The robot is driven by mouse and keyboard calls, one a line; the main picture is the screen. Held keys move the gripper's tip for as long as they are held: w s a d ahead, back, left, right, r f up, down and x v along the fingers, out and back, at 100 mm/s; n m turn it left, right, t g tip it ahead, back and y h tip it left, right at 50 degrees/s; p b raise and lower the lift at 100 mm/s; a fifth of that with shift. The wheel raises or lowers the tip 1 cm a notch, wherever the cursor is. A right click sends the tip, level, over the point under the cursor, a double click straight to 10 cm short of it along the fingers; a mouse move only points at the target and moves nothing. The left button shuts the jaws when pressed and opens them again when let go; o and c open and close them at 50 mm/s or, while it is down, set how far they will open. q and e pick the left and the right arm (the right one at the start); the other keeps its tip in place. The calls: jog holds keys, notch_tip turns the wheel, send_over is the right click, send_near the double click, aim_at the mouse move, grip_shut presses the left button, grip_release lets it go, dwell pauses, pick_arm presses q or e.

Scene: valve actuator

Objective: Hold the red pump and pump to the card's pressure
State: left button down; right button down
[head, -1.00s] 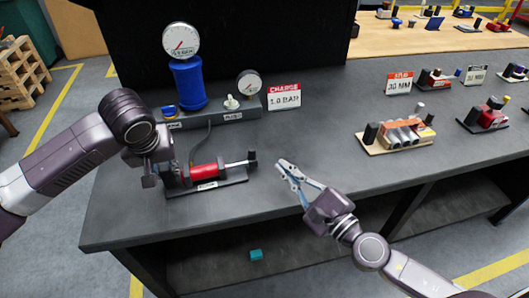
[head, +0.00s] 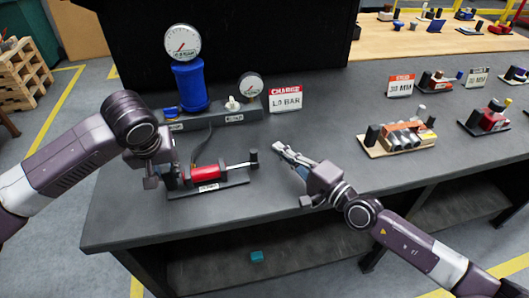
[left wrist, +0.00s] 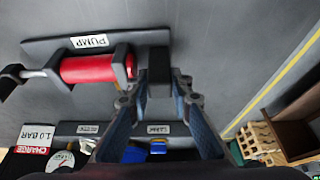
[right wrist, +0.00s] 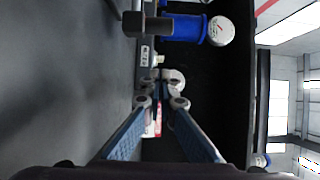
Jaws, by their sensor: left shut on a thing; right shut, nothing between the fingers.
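The red pump (head: 208,172) lies on a black base on the dark bench. Its rod runs right to a black handle (head: 253,158) and is extended. My left gripper (head: 170,180) is shut on the black block (left wrist: 159,88) at the left end of the pump base. My right gripper (head: 282,149) is shut and empty, to the right of the handle and apart from it. The charge card (head: 285,100) reads 1.0 BAR. A large gauge (head: 182,43) tops a blue tank (head: 190,86); its needle is too small to read.
A grey manifold (head: 215,119) behind the pump carries the tank, a white knob (head: 233,103) and a small gauge (head: 250,85). A hose runs from it to the pump. Other stations (head: 400,136) stand to the right.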

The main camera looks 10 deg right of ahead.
aim_at(254, 159)
jog(key=x, duration=0.3)
jog(key=shift+w, duration=0.1)
jog(key=shift+a+f, duration=0.1)
jog(key=shift+a, duration=0.65)
jog(key=shift+s+a, duration=0.4)
jog(key=shift+s, duration=0.2)
jog(key=shift+s+a, duration=0.4)
jog(key=shift+s, duration=0.2)
jog(key=shift+a, duration=0.1)
jog(key=shift+s+a, duration=0.15)
jog(key=shift+a, duration=1.35)
jog(key=shift+s+a, duration=0.1)
jog(key=shift+a, duration=1.35)
